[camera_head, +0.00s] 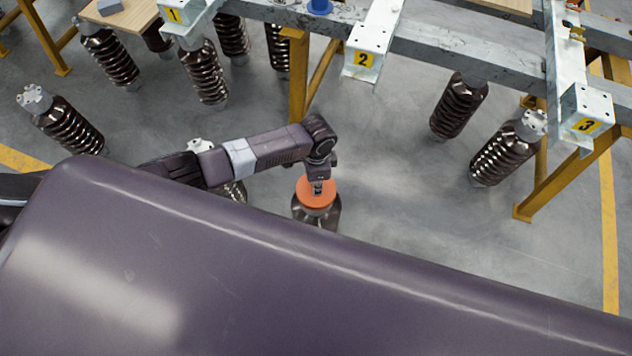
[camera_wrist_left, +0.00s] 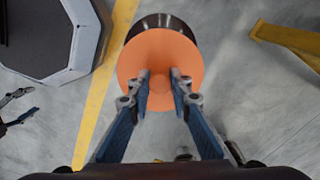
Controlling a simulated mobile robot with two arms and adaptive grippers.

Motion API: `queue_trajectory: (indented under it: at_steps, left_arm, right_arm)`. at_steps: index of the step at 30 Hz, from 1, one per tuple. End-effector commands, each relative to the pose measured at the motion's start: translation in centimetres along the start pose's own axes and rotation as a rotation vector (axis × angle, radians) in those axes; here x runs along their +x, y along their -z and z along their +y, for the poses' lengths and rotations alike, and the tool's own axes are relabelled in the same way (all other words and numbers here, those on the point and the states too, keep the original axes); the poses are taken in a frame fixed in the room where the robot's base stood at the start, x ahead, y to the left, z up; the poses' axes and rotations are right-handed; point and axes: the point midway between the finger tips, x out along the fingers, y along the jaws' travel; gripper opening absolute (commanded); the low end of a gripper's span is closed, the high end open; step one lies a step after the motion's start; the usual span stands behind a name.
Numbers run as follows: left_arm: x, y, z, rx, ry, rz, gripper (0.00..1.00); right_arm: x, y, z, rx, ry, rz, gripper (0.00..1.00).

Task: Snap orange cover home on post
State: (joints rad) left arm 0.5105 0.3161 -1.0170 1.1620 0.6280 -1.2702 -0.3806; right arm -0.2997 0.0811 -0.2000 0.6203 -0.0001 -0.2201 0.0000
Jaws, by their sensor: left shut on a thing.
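The orange cover (camera_head: 315,196) is a round disc with a small raised knob in its middle. It sits at the top of a dark brown post (camera_head: 320,218) on the floor. In the left wrist view the cover (camera_wrist_left: 158,50) hides most of the post (camera_wrist_left: 160,22); whether it is fully seated I cannot tell. My left gripper (camera_head: 317,187) points down and is shut on the cover's knob; its fingers (camera_wrist_left: 161,86) lie on both sides of it. My right gripper (camera_wrist_left: 36,100) shows at the left edge of the wrist view, fingers apart and empty.
Several ribbed brown insulators stand around, such as one on the right (camera_head: 505,150). A grey steel beam (camera_head: 470,62) with numbered brackets and yellow legs crosses the back. Grey floor (camera_head: 400,205) right of the post is clear.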

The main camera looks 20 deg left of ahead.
Motion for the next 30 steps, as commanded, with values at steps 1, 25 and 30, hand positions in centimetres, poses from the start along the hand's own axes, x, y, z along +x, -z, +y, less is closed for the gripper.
queue_trajectory:
  at_steps: [1, 25, 30]
  left_arm:
    - [0.2, 0.0, 0.0, 0.000, 0.000, 0.000, 0.00]
    - [2.2, 0.0, 0.0, -0.001, -0.001, 0.000, 0.00]
    - [2.2, 0.0, 0.0, 0.000, 0.000, 0.000, 0.33]
  right_arm:
    - [0.2, 0.0, 0.0, 0.000, 0.000, 0.000, 0.59]
    - [1.6, -0.1, -0.1, 0.001, 0.001, 0.000, 0.59]
    - [1.5, -0.1, -0.2, 0.001, 0.002, 0.000, 0.59]
